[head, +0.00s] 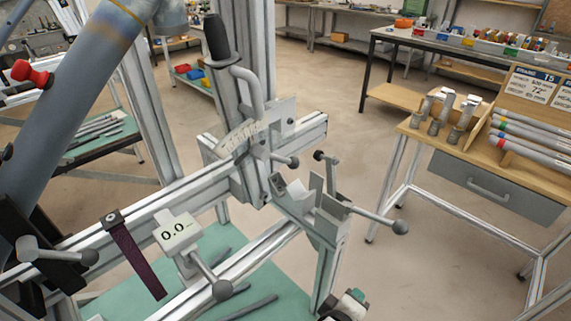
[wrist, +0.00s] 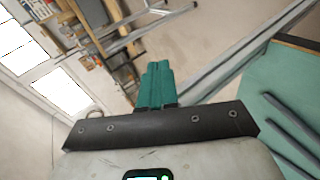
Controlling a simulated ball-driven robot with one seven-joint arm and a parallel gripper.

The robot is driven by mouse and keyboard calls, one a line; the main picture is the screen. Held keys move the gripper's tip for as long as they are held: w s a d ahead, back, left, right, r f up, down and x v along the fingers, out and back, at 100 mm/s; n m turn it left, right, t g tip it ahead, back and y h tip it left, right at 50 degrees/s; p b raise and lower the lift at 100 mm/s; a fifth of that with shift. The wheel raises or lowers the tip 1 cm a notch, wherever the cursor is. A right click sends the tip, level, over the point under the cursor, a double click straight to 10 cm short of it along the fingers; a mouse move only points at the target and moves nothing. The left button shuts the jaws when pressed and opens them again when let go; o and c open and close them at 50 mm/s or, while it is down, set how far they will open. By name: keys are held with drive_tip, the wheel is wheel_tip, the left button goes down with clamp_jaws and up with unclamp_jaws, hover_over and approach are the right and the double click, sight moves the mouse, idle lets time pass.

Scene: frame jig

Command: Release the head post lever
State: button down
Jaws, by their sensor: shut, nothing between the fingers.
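The head post lever (head: 218,42) has a black grip and a bent grey arm. It stands upright at the top of the jig's head post fixture, above a curved plate with markings (head: 240,138). My gripper (wrist: 157,72) shows in the wrist view with its teal fingers pressed together and nothing between them. A small part of my arm's end, white, dark and teal, shows at the bottom of the head view, low and apart from the lever. The lever cannot be made out in the wrist view.
The jig's aluminium beam (head: 180,190) carries a 0.0 readout (head: 177,231) and several ball-ended handles, one sticking out right (head: 398,227). A wooden-topped bench (head: 440,150) stands right; floor between is clear.

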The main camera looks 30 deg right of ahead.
sight(278, 158)
drive_tip(key=w+a+r+n+t+p, duration=0.2)
drive_tip(key=a+r+n+t, duration=0.1)
drive_tip(key=a+r, duration=0.3)
drive_tip(key=w+a+r+n+t+h+p, duration=0.1)
drive_tip(key=w+a+r+n+t+p, duration=0.2)
drive_tip(key=a+r+t, duration=0.2)
drive_tip(key=w+a+r+n+t+h+p, duration=0.1)
drive_tip(key=w+a+r+n+t+p, duration=0.1)
drive_tip(key=a+r, duration=0.6)
drive_tip(key=shift+w+r+n+t+p, duration=0.25)
drive_tip(key=shift+r+n+t+p, duration=0.25)
drive_tip(key=shift+r+t, duration=0.45)
drive_tip(key=shift+d, duration=0.1)
drive_tip(key=s+d+p+x, duration=0.2)
drive_tip(key=p+x, duration=0.3)
drive_tip(key=x, duration=0.7)
drive_tip(key=shift+w+d+r, duration=0.35)
drive_tip(key=shift+d+r, duration=0.05)
drive_tip(key=shift+f+b, duration=0.1)
drive_tip(key=shift+b, duration=0.45)
